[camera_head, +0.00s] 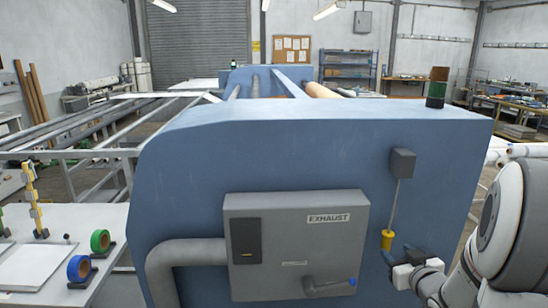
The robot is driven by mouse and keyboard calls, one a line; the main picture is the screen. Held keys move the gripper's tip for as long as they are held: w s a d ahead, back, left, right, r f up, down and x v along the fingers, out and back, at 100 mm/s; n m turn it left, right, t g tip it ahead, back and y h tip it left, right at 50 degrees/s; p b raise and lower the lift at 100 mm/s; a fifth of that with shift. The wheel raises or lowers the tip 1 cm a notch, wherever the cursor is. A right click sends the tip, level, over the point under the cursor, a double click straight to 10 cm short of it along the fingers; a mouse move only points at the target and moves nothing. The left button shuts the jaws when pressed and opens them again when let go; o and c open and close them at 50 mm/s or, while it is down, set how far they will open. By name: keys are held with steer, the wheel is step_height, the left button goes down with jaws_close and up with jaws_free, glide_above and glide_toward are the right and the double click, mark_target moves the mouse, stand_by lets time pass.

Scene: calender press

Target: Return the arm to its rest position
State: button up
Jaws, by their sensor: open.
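My arm (500,225) comes in from the right edge, its white and grey links bent down and to the left. My gripper (398,256) is at the lower right, in front of the blue press side panel (300,150). Its dark fingers are apart and it appears empty. A yellow pull handle (387,240) hangs on a rod from a grey box (402,162) on the panel, just above and beside the fingers. I cannot tell whether they touch it.
A grey EXHAUST box (296,245) with a blue-tipped lever (330,286) sits on the panel left of my gripper. A pipe (185,262) bends down beside it. A white table (50,285) with green and blue tape rolls stands at left.

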steer(key=shift+a+r+g+h, duration=0.45)
steer(key=shift+a+g+h, duration=0.15)
steer(key=shift+h, duration=0.1)
steer(key=s+a+m+g, duration=0.1)
steer(key=s+a+g, duration=0.4)
steer(key=s+a, duration=0.3)
steer(key=s+a+r+g, duration=0.1)
steer(key=s+a+g, duration=0.5)
steer(key=s, duration=0.8)
steer(key=shift+a+r+m+y, duration=0.25)
steer(key=shift+a+m+y, duration=0.15)
steer(key=shift+a, duration=0.85)
